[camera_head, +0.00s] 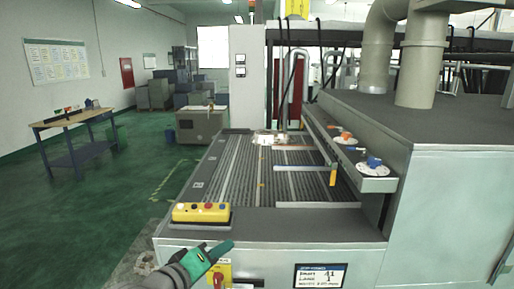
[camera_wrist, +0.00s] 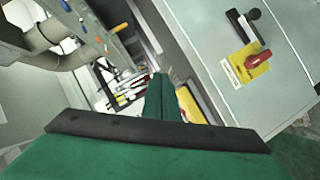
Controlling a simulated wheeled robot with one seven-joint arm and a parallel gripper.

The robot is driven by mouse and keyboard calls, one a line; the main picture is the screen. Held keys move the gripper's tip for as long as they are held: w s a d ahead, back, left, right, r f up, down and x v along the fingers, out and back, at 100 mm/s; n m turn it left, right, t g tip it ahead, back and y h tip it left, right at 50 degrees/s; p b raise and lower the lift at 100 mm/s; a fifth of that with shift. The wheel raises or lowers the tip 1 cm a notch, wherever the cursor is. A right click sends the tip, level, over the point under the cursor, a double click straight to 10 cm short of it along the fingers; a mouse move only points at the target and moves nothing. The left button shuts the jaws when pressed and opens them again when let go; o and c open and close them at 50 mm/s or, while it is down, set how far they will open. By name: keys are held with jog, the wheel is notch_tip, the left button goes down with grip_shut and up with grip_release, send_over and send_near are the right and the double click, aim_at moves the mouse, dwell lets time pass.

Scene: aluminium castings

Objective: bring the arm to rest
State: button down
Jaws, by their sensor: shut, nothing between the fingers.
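My gripper (camera_head: 222,250) is at the bottom of the head view, in front of the grey machine's near face. Its green fingers are shut together with nothing between them. In the wrist view the closed fingers (camera_wrist: 162,98) point away from the camera, with a dark bar across their base. My forearm enters from the bottom edge of the head view. The gripper appears just below the yellow button box (camera_head: 200,213) in the picture; whether it touches the machine's front cannot be told.
The machine's slatted bed (camera_head: 250,180) stretches away behind the button box. A red switch on a yellow plate (camera_wrist: 256,62) and a black handle (camera_wrist: 243,25) stick out from the front panel. A wooden-topped table (camera_head: 72,118) stands far left. Green floor (camera_head: 70,210) lies open at left.

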jog(key=s+d+f+n+t+y, duration=0.1)
jog(key=s+d+f+y, duration=0.2)
jog(key=f, duration=0.6)
jog(key=s+d+f+n+t+y, duration=0.1)
jog(key=s+d+f+n, duration=0.15)
jog(key=s+f, duration=0.4)
jog(key=s+d+f+n+t+y, duration=0.1)
jog(key=s+d+f+y, duration=0.15)
jog(key=f, duration=0.75)
jog(key=s+f+m, duration=0.2)
jog(key=s+m, duration=0.3)
jog(key=s, duration=0.9)
jog(key=s+f+m, duration=0.2)
jog(key=s+m, duration=0.3)
jog(key=s, duration=1)
jog(key=shift+d+g+y, duration=0.15)
jog(key=shift+g+y, duration=0.15)
jog(key=shift+y, duration=0.05)
